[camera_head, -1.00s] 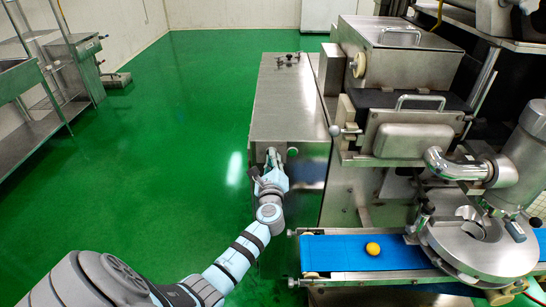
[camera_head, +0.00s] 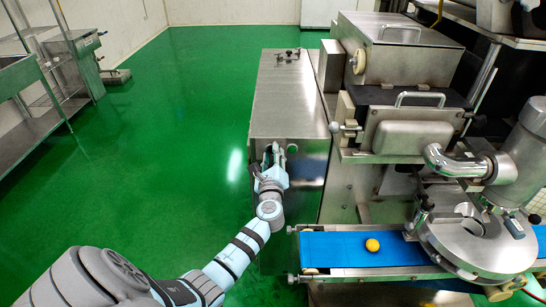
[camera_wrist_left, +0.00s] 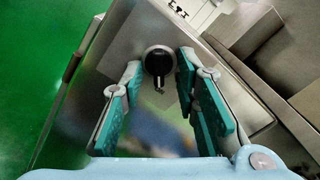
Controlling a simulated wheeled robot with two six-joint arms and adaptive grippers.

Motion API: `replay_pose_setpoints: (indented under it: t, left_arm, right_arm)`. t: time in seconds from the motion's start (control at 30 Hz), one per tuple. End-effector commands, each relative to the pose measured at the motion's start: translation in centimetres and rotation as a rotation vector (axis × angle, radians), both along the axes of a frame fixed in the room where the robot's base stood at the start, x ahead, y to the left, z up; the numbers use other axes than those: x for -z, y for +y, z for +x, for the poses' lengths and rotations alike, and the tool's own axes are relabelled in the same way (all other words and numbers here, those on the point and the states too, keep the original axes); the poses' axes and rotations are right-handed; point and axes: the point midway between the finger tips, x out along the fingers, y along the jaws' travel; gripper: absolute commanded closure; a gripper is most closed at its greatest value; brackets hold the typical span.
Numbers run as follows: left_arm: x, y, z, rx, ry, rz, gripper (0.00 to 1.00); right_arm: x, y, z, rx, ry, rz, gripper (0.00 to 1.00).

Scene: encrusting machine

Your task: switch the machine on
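The machine is a steel encrusting machine with a steel cabinet (camera_head: 290,98) at its left. In the left wrist view a round black rotary switch (camera_wrist_left: 159,62) sits on the cabinet's steel face (camera_wrist_left: 130,85). My left gripper (camera_head: 271,158) is at the near end of the cabinet. In the left wrist view the left gripper (camera_wrist_left: 160,108) is open, with its teal-padded fingers on either side of the switch's lower part. I cannot tell whether the fingers touch it. The switch is hidden in the head view. My right gripper is not in view.
A blue conveyor belt (camera_head: 335,250) with a yellow ball (camera_head: 372,245) on it runs at the lower right, beside a round steel unit (camera_head: 478,245). A steel table (camera_head: 30,125) stands at the far left. The green floor (camera_head: 180,150) between is clear.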

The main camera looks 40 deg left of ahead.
Motion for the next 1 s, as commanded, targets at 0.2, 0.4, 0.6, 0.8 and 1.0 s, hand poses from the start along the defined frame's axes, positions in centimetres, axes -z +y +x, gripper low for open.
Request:
replay_pose_setpoints:
  t: [0.2,0.4,0.6,0.8,1.0]
  left_arm:
    - [0.1,-1.8,-2.3,0.001,0.000,-0.003,0.72]
    - [0.2,-5.2,-6.7,0.001,0.001,-0.004,0.72]
    - [0.1,-7.1,-9.2,0.000,0.001,-0.001,0.72]
    - [0.0,-7.3,-9.4,0.000,0.000,0.000,0.72]
    - [0.0,-7.3,-9.4,0.000,0.000,0.000,0.72]
  right_arm:
    - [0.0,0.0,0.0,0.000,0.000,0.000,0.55]
    - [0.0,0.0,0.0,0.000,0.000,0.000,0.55]
    - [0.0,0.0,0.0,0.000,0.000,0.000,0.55]
    - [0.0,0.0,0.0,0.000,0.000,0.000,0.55]
    - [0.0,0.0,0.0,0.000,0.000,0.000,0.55]
